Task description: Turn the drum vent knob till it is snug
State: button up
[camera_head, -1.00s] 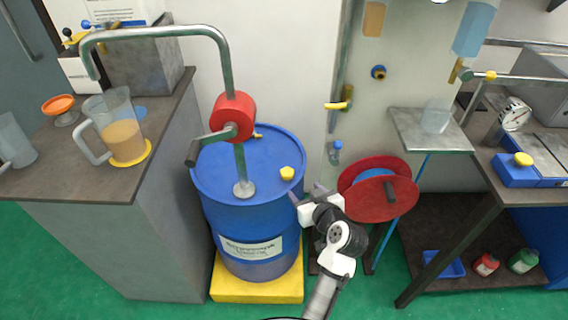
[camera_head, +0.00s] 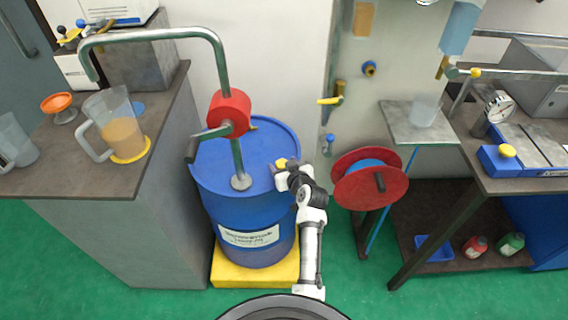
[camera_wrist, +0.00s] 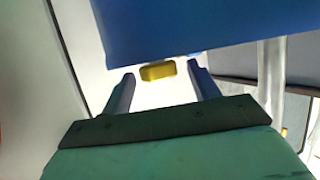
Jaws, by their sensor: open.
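The blue drum (camera_head: 251,215) stands on a yellow base with a hand pump rising from its lid. The yellow vent knob (camera_head: 280,162) is on the drum lid, right of the pump pipe, and my gripper partly hides it in the head view. My gripper (camera_head: 285,168) is at the knob, above the lid's right edge. In the wrist view the knob (camera_wrist: 157,71) shows between the two fingertips, with visible gaps on both sides. My gripper (camera_wrist: 163,78) is open; I see no finger touching the knob. How far the knob is screwed in cannot be told.
The pump's red body (camera_head: 229,113) and crank handle (camera_head: 194,150) stand left of my gripper. A red hose reel (camera_head: 370,185) is close on the right. A bench with a jug (camera_head: 118,128) is at left. Green floor in front is free.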

jog(key=c, duration=0.9)
jog(key=shift+c, duration=0.2)
